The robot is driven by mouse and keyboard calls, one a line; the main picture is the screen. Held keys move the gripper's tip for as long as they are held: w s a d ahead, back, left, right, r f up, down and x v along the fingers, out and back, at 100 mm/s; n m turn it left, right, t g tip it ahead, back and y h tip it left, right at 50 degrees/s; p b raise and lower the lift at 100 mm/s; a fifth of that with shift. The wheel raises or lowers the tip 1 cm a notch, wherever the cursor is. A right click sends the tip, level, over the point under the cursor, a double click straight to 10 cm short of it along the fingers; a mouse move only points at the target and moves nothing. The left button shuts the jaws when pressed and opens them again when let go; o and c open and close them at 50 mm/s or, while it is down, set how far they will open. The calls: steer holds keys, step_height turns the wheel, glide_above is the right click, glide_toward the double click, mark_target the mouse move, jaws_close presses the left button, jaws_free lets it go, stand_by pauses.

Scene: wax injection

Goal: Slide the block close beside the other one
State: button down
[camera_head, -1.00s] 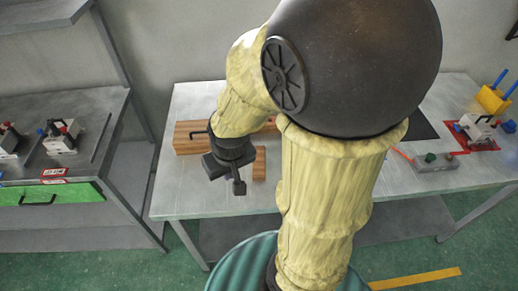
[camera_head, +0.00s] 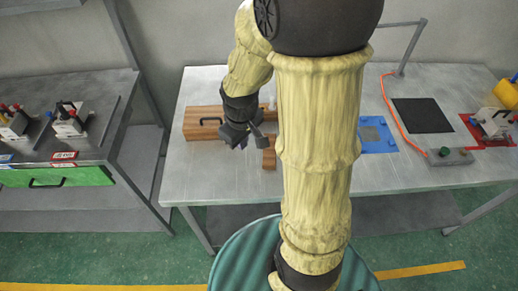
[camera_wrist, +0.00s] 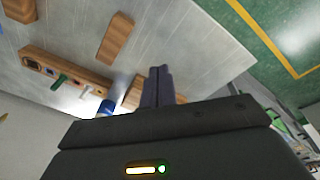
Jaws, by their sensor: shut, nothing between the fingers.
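A small wooden block (camera_head: 269,158) lies on the table in the head view, just right of my gripper (camera_head: 245,142). My arm hides the table behind it. In the wrist view, a wooden block (camera_wrist: 115,38) lies alone on the table to the upper left. Another wooden piece (camera_wrist: 133,93) lies just left of my fingertips (camera_wrist: 160,72), partly hidden by my gripper. I cannot tell which of these is the block in the head view. My fingers are shut and empty. Whether they touch the near piece is unclear.
A wooden rack with tools (camera_wrist: 65,70) and a blue-and-white cylinder (camera_wrist: 106,106) show in the wrist view. A blue mat (camera_head: 377,136) and black pad (camera_head: 421,115) lie right. The front left table is clear.

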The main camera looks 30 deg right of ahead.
mark_target(259, 155)
steer(key=w+d+f+n+g, duration=0.1)
steer(key=w+d+f+n, duration=0.3)
steer(key=w+f+n, duration=0.3)
steer(key=shift+w+d+f+n+g, duration=0.15)
steer(key=shift+w+d+n+g, duration=0.15)
steer(key=shift+w+n, duration=0.5)
steer(key=shift+w, duration=0.1)
step_height(259, 155, down, 10)
steer(key=shift+f+p, duration=0.1)
steer(key=shift+p, duration=0.3)
steer(key=d, duration=0.1)
steer(key=s+d+p, duration=0.1)
steer(key=d, duration=0.1)
steer(key=shift+s+d+r, duration=0.15)
steer(key=shift+s+r, duration=0.1)
steer(key=shift+s, duration=0.1)
steer(key=shift+d+f, duration=0.1)
steer(key=shift+f, duration=0.05)
